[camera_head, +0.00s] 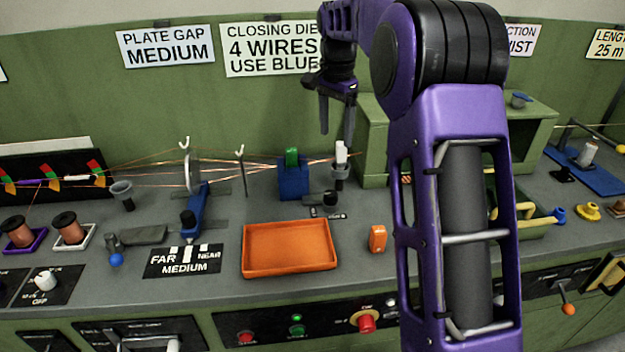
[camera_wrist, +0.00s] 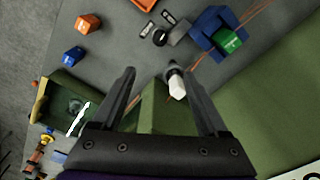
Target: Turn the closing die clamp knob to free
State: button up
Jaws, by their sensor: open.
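A blue die block (camera_head: 293,182) with a green insert (camera_head: 291,157) stands on the bench below the closing die sign. It also shows at the top right of the wrist view (camera_wrist: 208,38). Beside it is a small black knob (camera_wrist: 160,38) near two small dark label plates (camera_wrist: 168,17); their text is unreadable, so the knob's setting cannot be told. A white-topped grey post (camera_wrist: 177,84) stands right of the block in the head view (camera_head: 341,152). My gripper (camera_head: 336,138) is open and empty above the bench, near this post, apart from the knob.
An orange tray (camera_head: 290,270) lies in front of the block, with an orange block (camera_head: 377,239) to its right. Copper wires (camera_head: 225,172) run to the block from the left. A green housing (camera_head: 374,140) stands close to the right of the gripper.

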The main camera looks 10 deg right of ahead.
aim_at(331, 193)
jog(key=f+b, duration=0.1)
jog(key=f, duration=0.4)
jog(key=f+b, duration=0.1)
jog(key=f, duration=0.5)
jog(key=f+b, duration=0.1)
jog(key=f, duration=0.5)
jog(key=shift+a+f, duration=0.25)
grip_shut()
